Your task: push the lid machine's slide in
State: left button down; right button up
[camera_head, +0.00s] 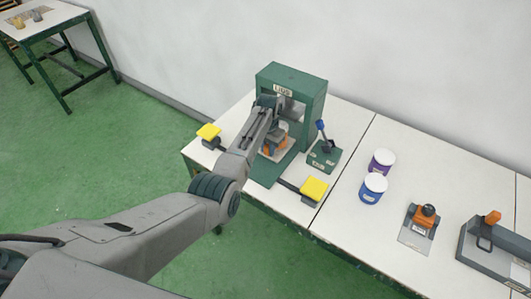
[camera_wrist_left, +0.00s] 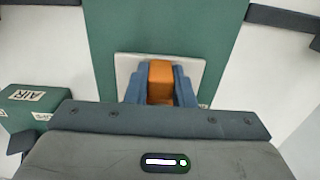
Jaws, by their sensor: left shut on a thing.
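The lid machine (camera_head: 317,100) is a green frame labelled LIDS, standing at the back of the white table. Its slide (camera_head: 266,155) is a pale plate with an orange handle, low at the front of the frame. My left gripper (camera_wrist_left: 160,85) is shut on the slide's orange handle (camera_wrist_left: 160,72), with a dark finger on each side. In the left wrist view the pale plate (camera_wrist_left: 125,66) lies on the machine's green base (camera_wrist_left: 165,25). My left arm hides part of the slide and the machine's opening in the head view. My right gripper is not in view.
A green AIR box (camera_head: 323,157) with a blue-knobbed lever stands right of the machine. Yellow pads (camera_head: 208,131) (camera_head: 314,188) flank it. A purple tin (camera_head: 382,163), a blue tin (camera_head: 372,190), an orange-handled plate (camera_head: 418,236) and a grey device (camera_head: 490,258) stand farther right.

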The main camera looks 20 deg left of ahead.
pick_arm(q)
jog(key=shift+s, duration=0.2)
jog(key=c, duration=1.6)
grip_release()
jog(key=shift+s+a, duration=0.1)
jog(key=o, duration=0.4)
jog(key=shift+c, duration=0.2)
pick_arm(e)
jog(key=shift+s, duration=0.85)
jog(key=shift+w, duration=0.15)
pick_arm(q)
jog(key=shift+r, duration=0.15)
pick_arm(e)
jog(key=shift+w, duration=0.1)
pick_arm(q)
jog(key=shift+r, duration=0.3)
notch_tip(320, 180, up, 10)
jog(key=shift+f+b, duration=0.1)
jog(key=shift+b, duration=0.7)
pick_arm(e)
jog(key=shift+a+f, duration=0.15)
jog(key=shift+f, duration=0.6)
